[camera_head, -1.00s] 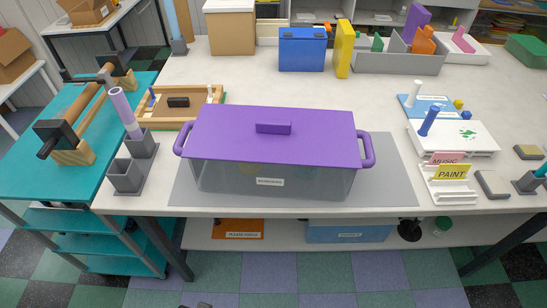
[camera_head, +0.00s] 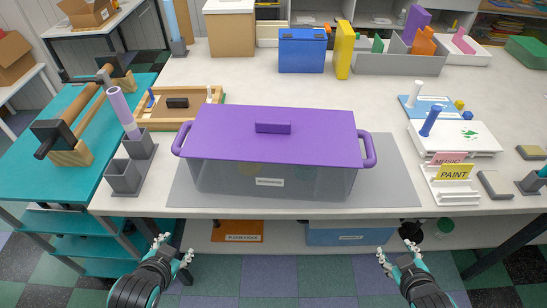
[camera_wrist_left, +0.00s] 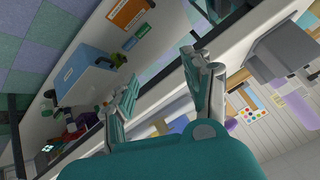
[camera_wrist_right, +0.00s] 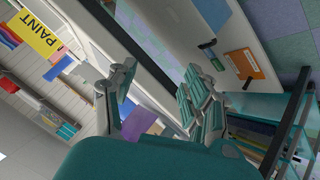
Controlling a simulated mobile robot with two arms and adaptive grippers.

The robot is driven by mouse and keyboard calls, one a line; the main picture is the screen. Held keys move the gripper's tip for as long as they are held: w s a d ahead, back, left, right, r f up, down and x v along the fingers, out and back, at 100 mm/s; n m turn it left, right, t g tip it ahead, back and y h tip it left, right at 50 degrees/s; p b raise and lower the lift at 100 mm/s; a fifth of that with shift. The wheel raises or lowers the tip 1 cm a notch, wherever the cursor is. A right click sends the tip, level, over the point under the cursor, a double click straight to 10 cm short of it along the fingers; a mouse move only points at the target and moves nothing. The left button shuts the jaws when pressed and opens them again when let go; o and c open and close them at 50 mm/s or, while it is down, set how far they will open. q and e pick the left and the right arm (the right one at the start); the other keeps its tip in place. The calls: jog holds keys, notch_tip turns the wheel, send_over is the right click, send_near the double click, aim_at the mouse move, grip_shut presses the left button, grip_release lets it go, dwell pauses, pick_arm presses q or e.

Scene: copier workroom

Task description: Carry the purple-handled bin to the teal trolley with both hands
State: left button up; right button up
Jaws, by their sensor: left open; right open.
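The bin has a purple lid (camera_head: 230,122), purple side handles and a clear body (camera_head: 225,180). It stands on a grey mat (camera_head: 395,185) on the white table. The left handle (camera_head: 182,138) and right handle (camera_head: 369,150) are both free. The teal trolley (camera_head: 75,178) stands at the table's left end, with a wooden roller device on its top. My left gripper (camera_head: 172,250) is open and empty in front of the table, below the bin's left side. My right gripper (camera_head: 399,254) is open and empty in front of the table, below and right of the bin.
Grey cups (camera_head: 125,178) stand at the table's left edge, between bin and trolley. A wooden tray (camera_head: 150,122) lies behind them. Sign holders (camera_head: 450,190) stand right of the mat. The roller device (camera_head: 82,118) occupies the trolley top. A lower shelf holds a blue box (camera_head: 350,235).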

aim_at(178, 143)
pick_arm(q)
jog(key=w+a+r+m+t+h, duration=0.1)
jog(key=w+a+r+m+t, duration=0.3)
jog(key=w+r+m+t, duration=0.3)
notch_tip(178, 143, up, 3)
jog(key=shift+w+a+r+t, duration=0.1)
jog(key=shift+w+a+t, duration=0.2)
jog(key=shift+t, duration=0.7)
pick_arm(e)
jog(key=w+d+r+n+t+y, duration=0.1)
jog(key=w+r+n+t+y, duration=0.2)
jog(key=n, duration=0.5)
jog(key=w+d+r+n+t+y, duration=0.1)
jog(key=w+r+n+t+y, duration=0.1)
jog(key=r+n+y, duration=0.4)
jog(key=shift+w+d+r+n+t+y, duration=0.25)
jog(key=shift+w+d+n+t+y, duration=0.15)
jog(key=shift+w+n+y, duration=0.5)
pick_arm(q)
jog(key=shift+w, duration=0.1)
pick_arm(e)
jog(key=shift+s, duration=0.1)
pick_arm(q)
jog(key=w, duration=1.7)
jog(key=shift+w, duration=0.15)
pick_arm(e)
jog(key=x, duration=1.7)
jog(key=shift+a+r, duration=0.1)
jog(key=shift+r, duration=0.05)
